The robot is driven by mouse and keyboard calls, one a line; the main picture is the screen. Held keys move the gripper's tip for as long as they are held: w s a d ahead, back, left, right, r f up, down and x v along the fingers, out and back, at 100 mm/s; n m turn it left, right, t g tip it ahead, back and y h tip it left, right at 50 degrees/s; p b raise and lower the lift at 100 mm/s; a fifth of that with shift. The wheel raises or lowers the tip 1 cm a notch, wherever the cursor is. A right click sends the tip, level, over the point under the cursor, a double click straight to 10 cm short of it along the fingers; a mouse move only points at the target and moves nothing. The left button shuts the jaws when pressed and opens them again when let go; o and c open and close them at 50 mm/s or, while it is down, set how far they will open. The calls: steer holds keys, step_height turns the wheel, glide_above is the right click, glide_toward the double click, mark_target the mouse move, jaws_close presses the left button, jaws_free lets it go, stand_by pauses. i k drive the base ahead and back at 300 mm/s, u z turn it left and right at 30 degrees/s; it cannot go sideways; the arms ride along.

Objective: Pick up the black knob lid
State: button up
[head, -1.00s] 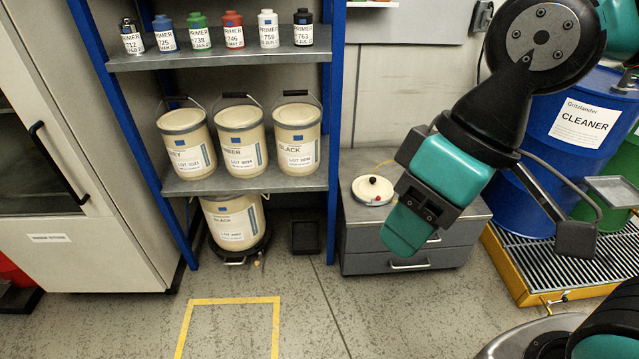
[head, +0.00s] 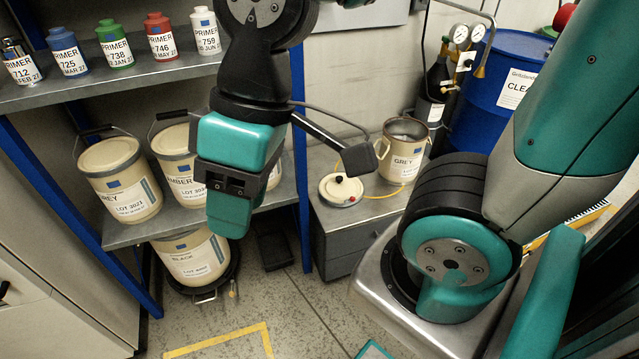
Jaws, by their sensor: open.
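The lid (head: 342,190) is a round cream disc with a black knob (head: 339,179) at its centre and a small red part at its edge. It lies on top of the grey drawer cabinet (head: 338,246), right of the shelf rack. My gripper (head: 229,212) hangs to the left of the lid in the picture, in front of the shelf with the cream buckets, pointing down. It is apart from the lid, and nothing shows in its jaws. The gap between its fingers is hard to see from this angle.
An open bucket marked GREY (head: 402,148) stands beside the lid, with a thin hose (head: 385,193) near it. Cream buckets (head: 118,178) fill the lower shelf and primer bottles (head: 113,44) the upper one. A blue drum (head: 500,85) stands at the back right.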

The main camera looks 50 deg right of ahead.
mark_target(334, 189)
steer(key=z, duration=0.2)
steer(key=i, duration=0.75)
steer(key=z, duration=0.95)
steer(key=i, duration=0.6)
steer(key=z, duration=0.5)
